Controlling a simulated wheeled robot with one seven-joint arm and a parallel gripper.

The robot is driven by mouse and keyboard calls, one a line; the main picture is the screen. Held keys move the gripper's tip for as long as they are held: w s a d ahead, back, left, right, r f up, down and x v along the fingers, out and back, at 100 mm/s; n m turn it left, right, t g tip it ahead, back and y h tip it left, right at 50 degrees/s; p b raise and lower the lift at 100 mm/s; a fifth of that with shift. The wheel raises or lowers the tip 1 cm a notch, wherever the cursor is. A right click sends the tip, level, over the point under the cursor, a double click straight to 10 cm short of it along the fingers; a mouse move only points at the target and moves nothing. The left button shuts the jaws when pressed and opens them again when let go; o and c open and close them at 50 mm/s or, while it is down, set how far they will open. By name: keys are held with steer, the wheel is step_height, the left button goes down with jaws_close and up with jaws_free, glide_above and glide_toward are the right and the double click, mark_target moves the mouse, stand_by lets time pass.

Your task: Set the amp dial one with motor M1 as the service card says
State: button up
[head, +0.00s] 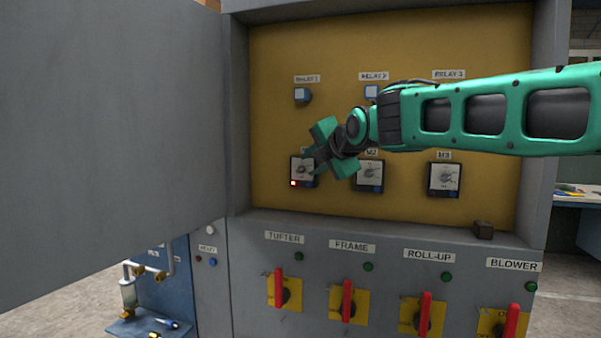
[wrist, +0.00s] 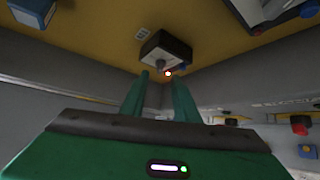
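The M1 amp dial (head: 302,171) is the leftmost of three dark-cased meters with pale faces on the yellow back panel; a small red light shows at its lower left corner. Its name label is hidden by my gripper (head: 313,163), which is right in front of it. In the wrist view the dial (wrist: 172,47) has a round knob on its face. The two green fingers of my gripper (wrist: 160,80) stand apart, pointing at the knob; nothing is visibly held, and I cannot tell whether they touch it. I cannot make out a service card or the setting.
Meters M2 (head: 368,175) and M3 (head: 443,179) sit to the right. Relay buttons (head: 302,94) are above. A grey cabinet door (head: 110,120) stands open at left. Red-handled switches (head: 347,300) line the lower panel.

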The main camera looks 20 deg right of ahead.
mark_target(303, 169)
steer(key=shift+x, duration=2.95)
